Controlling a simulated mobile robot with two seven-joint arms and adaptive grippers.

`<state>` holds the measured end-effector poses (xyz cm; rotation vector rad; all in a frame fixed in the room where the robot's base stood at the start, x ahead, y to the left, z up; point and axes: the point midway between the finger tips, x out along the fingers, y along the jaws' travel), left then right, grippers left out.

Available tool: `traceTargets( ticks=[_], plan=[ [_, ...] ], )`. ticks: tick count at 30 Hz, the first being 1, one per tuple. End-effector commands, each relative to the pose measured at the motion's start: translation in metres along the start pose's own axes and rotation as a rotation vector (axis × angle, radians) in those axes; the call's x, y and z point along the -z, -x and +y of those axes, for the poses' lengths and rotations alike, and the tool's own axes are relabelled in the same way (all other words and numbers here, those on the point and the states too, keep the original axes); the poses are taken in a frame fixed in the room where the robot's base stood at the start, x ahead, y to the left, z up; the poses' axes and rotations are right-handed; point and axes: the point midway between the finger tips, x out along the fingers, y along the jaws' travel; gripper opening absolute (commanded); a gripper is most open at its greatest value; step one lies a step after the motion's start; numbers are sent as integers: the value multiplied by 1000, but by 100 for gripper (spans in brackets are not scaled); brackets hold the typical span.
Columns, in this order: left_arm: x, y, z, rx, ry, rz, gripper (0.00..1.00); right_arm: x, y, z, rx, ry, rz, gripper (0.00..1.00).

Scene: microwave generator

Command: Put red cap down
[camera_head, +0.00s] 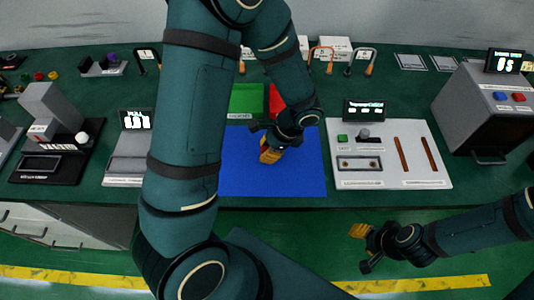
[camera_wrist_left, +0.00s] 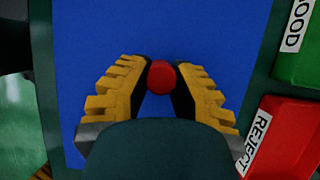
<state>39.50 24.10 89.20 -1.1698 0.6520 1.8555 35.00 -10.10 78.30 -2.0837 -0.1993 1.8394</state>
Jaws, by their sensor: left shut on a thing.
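The red cap (camera_wrist_left: 162,76) is a small round piece between the yellow fingertips of my left gripper (camera_wrist_left: 162,80) in the left wrist view. The fingers are shut on it. In the head view my left gripper (camera_head: 270,154) is low over the blue mat (camera_head: 305,180), and the cap cannot be made out there. The mat also fills the middle of the wrist view (camera_wrist_left: 95,40). Whether the cap touches the mat is unclear. My right gripper (camera_head: 363,248) hangs in front of the table, away from the mat; its opening is unclear.
Behind the mat are a green GOOD tray (camera_head: 245,98) and a red REJECT tray (camera_head: 275,97). A white control panel (camera_head: 400,130) stands right of the mat, and a grey microwave-like machine (camera_head: 475,110) farther right. Bare mat surrounds my left gripper.

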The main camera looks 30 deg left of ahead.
Motion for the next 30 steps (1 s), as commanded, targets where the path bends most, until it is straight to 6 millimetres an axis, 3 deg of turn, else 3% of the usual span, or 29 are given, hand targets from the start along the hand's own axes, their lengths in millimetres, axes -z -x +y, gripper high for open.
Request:
traceTargets(
  ticks=[3, 15, 16, 17, 30],
  plan=[
    [7, -14, 0, -2, -1, -1, 0, -2, -4, 2, 0, 1, -3, 43],
    [9, -18, 0, -1, 0, 0, 0, -3, -8, 3, 1, 2, -6, 43],
    [8, -17, 0, -1, 0, 0, 32, -3, -7, 2, 1, 2, -6, 43],
    [8, -17, 0, -1, 0, 0, 43, -3, -6, 2, 1, 2, -6, 43],
    [6, -10, 0, 0, 0, 1, 45, -1, -2, 0, 0, 1, -3, 43]
  ],
)
